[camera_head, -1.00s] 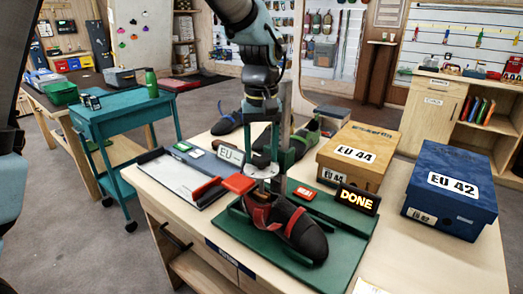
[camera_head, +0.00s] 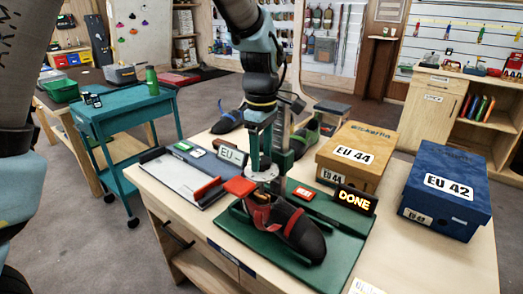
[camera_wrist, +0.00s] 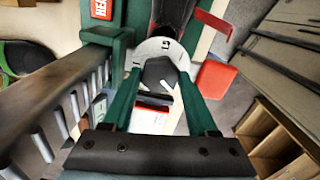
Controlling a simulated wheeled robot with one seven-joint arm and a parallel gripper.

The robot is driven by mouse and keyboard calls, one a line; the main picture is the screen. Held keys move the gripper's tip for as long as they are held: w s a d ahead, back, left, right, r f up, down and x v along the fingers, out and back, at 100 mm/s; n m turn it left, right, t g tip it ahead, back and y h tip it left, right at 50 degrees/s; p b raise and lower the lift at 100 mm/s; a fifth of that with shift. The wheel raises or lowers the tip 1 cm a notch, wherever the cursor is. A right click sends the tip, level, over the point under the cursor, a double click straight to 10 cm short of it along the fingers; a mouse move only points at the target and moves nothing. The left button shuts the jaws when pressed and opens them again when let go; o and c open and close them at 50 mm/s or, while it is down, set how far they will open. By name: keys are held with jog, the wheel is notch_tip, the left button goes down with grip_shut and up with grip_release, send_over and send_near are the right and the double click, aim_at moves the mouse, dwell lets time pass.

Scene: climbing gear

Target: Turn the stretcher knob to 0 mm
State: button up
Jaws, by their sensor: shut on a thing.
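The stretcher knob (camera_wrist: 158,72) is dark, on a pale round dial (camera_wrist: 168,52) with black marks. I cannot read its setting for sure. My gripper (camera_wrist: 158,88) has its two green fingers on either side of the knob and is shut on it. In the head view my gripper (camera_head: 262,163) points straight down at the dial (camera_head: 263,174), above the stretcher stand. A black and red climbing shoe (camera_head: 299,233) lies on the green base (camera_head: 240,233) below, and my fingers hide most of the knob there.
A lit DONE sign (camera_head: 355,200) stands on the base's right. Shoe boxes EU 44 (camera_head: 355,137) and EU 42 (camera_head: 449,208) stand to the right. A dark toothed column (camera_wrist: 45,95) stands close left of my gripper.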

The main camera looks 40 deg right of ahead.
aim_at(261, 160)
jog(key=n+p, duration=0.2)
jog(key=n, duration=0.2)
jog(key=shift+s+r, duration=0.1)
jog(key=shift+n+p, duration=1.15)
jog(key=shift+n, duration=0.45)
jog(key=o, duration=1.4)
jog(key=shift+c, duration=0.2)
notch_tip(261, 160, up, 11)
jog(key=b, duration=0.2)
jog(key=shift+f, duration=0.2)
